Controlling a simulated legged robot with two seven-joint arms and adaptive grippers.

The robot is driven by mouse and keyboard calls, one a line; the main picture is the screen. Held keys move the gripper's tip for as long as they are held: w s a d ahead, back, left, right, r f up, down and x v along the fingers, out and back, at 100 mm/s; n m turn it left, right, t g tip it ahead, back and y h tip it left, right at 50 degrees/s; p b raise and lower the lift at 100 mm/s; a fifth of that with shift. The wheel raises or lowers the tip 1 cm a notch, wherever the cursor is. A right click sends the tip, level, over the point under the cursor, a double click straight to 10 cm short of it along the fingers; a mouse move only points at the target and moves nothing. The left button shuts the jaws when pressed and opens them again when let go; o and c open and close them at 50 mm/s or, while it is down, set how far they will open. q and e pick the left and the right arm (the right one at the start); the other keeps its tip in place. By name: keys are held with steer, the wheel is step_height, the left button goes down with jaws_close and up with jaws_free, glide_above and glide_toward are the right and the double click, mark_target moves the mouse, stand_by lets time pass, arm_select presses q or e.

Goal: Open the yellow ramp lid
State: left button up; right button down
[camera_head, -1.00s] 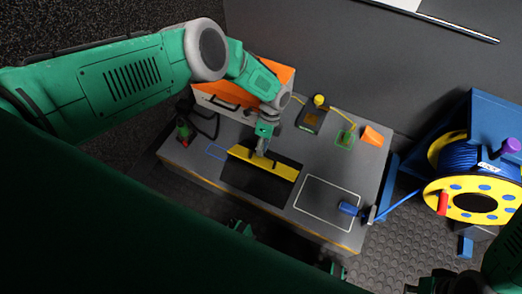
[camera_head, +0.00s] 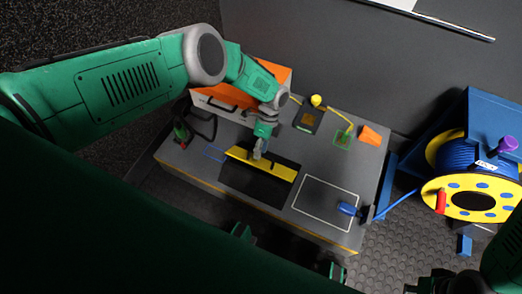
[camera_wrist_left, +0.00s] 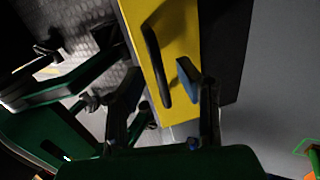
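The yellow ramp lid (camera_head: 279,170) is a long narrow yellow strip between dark panels on the grey table top. In the left wrist view the yellow lid (camera_wrist_left: 178,22) runs up and down the picture, with a long dark handle (camera_wrist_left: 156,65) on it. My left gripper (camera_head: 258,154) is at the lid, near its middle. In the left wrist view the left gripper's fingers (camera_wrist_left: 156,83) are apart, one on each side of the handle; I cannot tell whether either touches it. My right gripper (camera_head: 432,284) shows only partly at the bottom right, away from the table, and its fingers are unclear.
An orange and white case (camera_head: 225,102) stands behind my left arm. A yellow-knobbed device (camera_head: 309,118), an orange piece (camera_head: 369,135) and a blue connector (camera_head: 347,209) are on the table (camera_head: 325,160). A blue cable reel (camera_head: 473,180) stands at the right.

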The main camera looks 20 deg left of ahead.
arm_select(q)
steer(key=v, duration=1.1)
steer(key=shift+w+r, duration=0.2)
steer(key=shift+r, duration=0.1)
